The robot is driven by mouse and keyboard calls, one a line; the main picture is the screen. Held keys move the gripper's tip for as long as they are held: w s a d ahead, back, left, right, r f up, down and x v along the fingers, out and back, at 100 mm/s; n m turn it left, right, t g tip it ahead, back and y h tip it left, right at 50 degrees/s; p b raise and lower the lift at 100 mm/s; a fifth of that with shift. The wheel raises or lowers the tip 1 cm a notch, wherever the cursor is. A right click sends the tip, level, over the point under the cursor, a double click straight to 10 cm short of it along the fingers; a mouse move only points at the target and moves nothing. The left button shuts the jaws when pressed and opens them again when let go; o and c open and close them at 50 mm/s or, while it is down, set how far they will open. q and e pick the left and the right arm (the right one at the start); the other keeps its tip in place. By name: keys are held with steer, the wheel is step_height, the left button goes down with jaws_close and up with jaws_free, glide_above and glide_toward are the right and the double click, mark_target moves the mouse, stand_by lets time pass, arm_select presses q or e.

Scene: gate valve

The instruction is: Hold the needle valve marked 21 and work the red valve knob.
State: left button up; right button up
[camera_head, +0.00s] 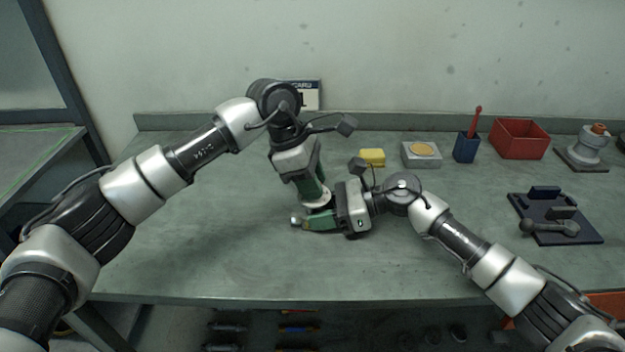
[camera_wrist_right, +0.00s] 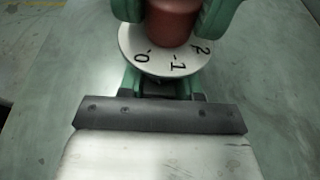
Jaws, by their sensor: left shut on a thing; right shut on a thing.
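The red valve knob (camera_wrist_right: 172,22) stands over a white dial disc (camera_wrist_right: 165,58) with black marks 0, 1 and 2 in the right wrist view. The green fingers of my left gripper (camera_head: 316,200) come down from above and are shut on the knob, one on each side of it. My right gripper (camera_head: 312,222) reaches in from the right, low over the bench, and is shut on the needle valve below the disc. The valve body is mostly hidden by the fingers; a silver end (camera_head: 295,221) shows at their left. I cannot read a 21 on it.
Behind stand a yellow block (camera_head: 372,157), a grey box with a tan round top (camera_head: 422,154), a blue holder (camera_head: 466,148) and a red bin (camera_head: 519,138). A dark fixture plate (camera_head: 530,232) lies at the right. The bench (camera_head: 210,255) is clear in front and at left.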

arm_select(q)
steer(key=shift+n+t, duration=0.6)
steer(key=shift+n, duration=0.8)
steer(key=o, duration=0.9)
steer(key=v, duration=1.2)
